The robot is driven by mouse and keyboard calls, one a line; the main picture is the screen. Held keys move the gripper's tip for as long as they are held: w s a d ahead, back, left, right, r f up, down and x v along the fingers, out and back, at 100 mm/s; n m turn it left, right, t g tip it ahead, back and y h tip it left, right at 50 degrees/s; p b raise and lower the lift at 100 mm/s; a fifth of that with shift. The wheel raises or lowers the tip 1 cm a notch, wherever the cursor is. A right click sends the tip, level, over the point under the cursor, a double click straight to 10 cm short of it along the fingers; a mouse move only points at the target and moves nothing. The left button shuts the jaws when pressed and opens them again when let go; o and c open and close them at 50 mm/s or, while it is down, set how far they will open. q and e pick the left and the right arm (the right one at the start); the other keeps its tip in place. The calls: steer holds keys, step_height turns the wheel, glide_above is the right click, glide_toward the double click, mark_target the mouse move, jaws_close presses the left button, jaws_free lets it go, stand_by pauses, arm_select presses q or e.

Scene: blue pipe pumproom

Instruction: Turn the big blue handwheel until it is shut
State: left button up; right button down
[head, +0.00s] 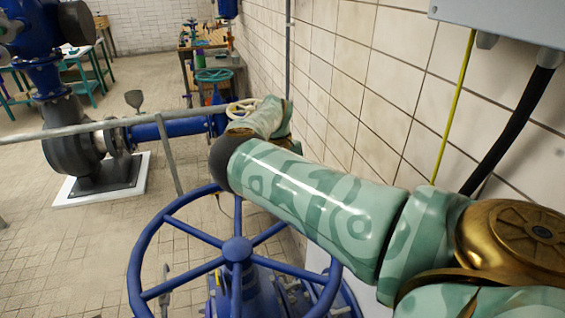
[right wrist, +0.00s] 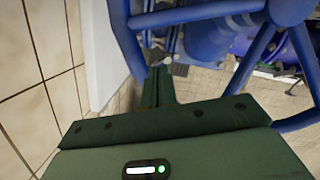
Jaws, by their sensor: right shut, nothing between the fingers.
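The big blue handwheel (head: 237,249) stands low in the middle of the head view, with a round hub, several spokes and a thick rim. My right forearm covers its upper right part. In the right wrist view the handwheel (right wrist: 290,8) fills the top, with its hub at the upper right. My right gripper (right wrist: 160,76) is shut and empty. Its fingers appear inside the rim outline, beside a spoke; I cannot tell whether they touch the wheel. In the head view this gripper is hidden by my arm. My left gripper is in neither view.
A tiled wall (head: 345,90) runs close along the right. A grey rail (head: 70,132) crosses behind the wheel. A grey box (head: 510,20) with a black cable (head: 510,130) hangs at the upper right. Tiled floor (head: 60,230) is clear at left.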

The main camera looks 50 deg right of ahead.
steer(key=s+f, duration=0.3)
steer(key=s, duration=0.1)
steer(key=shift+a+f+p, duration=0.15)
steer(key=shift+a+p, duration=0.1)
steer(key=shift+p, duration=0.15)
